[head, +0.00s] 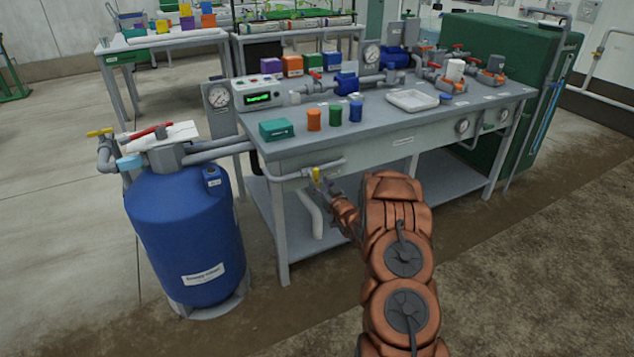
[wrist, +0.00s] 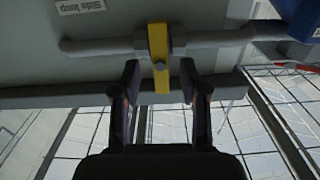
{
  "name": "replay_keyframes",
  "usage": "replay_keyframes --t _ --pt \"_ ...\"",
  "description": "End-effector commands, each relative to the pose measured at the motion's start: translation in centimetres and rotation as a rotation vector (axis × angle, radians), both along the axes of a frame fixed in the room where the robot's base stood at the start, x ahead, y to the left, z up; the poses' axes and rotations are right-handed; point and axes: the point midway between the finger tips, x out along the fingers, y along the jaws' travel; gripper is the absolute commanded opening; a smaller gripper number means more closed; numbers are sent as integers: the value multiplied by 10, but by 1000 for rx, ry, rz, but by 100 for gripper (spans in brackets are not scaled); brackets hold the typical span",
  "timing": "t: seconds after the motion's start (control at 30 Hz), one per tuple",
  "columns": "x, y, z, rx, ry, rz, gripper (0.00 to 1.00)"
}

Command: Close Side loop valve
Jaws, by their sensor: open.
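The side loop valve has a yellow lever handle (head: 316,175) on a grey pipe below the front edge of the bench, left of its middle. My gripper (wrist: 159,68) is open, with one finger on each side of the handle's lower end and visible gaps to both. In the head view my gripper (head: 327,189) is small and partly hidden by my arm.
A blue tank (head: 190,245) stands left of the bench, with another yellow handle (head: 99,132) and a red one (head: 150,132). The bench top (head: 376,127) holds coloured containers, a white tray (head: 412,100) and pump fittings. A bench leg (head: 279,235) stands left of my gripper.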

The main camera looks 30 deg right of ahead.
Motion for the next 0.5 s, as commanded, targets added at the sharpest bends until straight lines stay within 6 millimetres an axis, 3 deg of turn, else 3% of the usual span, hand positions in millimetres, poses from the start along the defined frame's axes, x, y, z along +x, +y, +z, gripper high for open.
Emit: replay_keyframes --t 0.5 --pt "-69 5 0 0 1 -1 44"
